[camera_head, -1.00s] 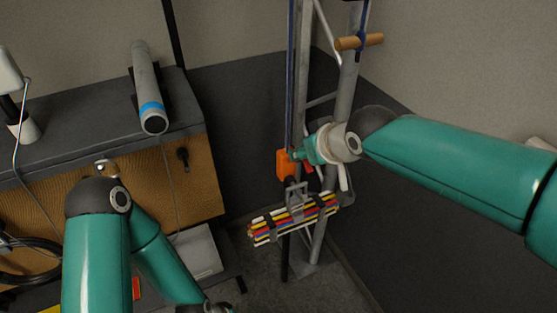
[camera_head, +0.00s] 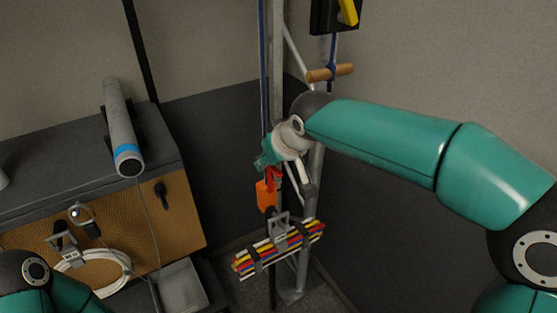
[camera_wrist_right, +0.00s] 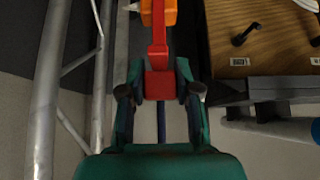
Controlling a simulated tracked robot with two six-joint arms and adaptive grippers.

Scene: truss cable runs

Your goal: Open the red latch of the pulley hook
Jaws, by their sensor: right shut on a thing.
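The pulley hook's orange body (camera_head: 265,196) hangs at the truss column, above the bundle of coloured cables (camera_head: 280,248). Its red latch (camera_head: 274,179) sticks up from the top of the orange body. My right gripper (camera_head: 268,158) is just above the orange body, with the latch at its fingertips. In the right wrist view, my right gripper (camera_wrist_right: 159,92) is shut on the wide red end of the latch (camera_wrist_right: 158,84). The latch's narrow arm runs straight on to the orange body (camera_wrist_right: 158,12). My left gripper is out of view; only part of the left arm shows at bottom left.
The grey metal truss (camera_head: 313,190) stands right behind the hook. A wooden handle (camera_head: 330,73) hangs above my right arm. A bench (camera_head: 70,180) with a grey tube (camera_head: 122,125) is on the left, with a white cable coil (camera_head: 118,262) at its front.

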